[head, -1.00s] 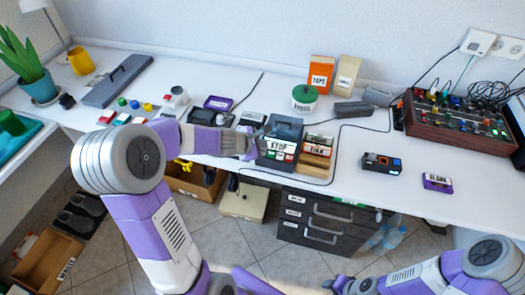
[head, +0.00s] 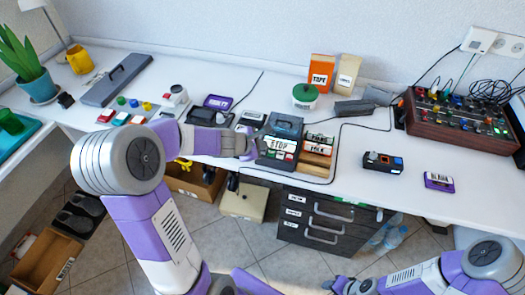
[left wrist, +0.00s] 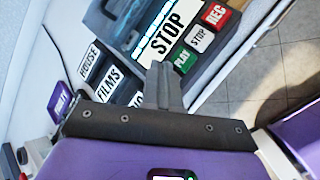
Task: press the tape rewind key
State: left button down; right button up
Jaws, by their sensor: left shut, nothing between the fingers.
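The grey tape recorder (head: 285,124) stands near the table's front edge, with a large STOP label on it. In the left wrist view its green PLAY key (left wrist: 184,61), white STOP key (left wrist: 202,39) and red REC key (left wrist: 216,15) show in a row. I see no key marked rewind; my fingers hide the part beside PLAY. My left gripper (head: 252,146) is shut and empty, just left of the recorder. Its fingertips (left wrist: 160,70) look close to the key row; I cannot tell whether they touch. My right gripper (head: 340,286) is low at the bottom, its jaws unclear.
A wooden tape holder (head: 317,158) stands close on the recorder's right. Dark cassette cases (head: 252,118) and a purple cassette (head: 217,102) lie to its left. A green-lidded tub (head: 304,96) stands behind. The table right of the tape holder has free room.

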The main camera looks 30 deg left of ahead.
pick_arm(q)
jog(key=shift+f, duration=0.35)
dwell(0.6)
dwell(0.3)
jog(key=shift+r+p, duration=0.6)
jog(key=shift+r, duration=0.25)
notch_tip(320, 180, up, 5)
jog(key=p, duration=0.5)
jog(key=shift+r, duration=0.1)
dwell(0.5)
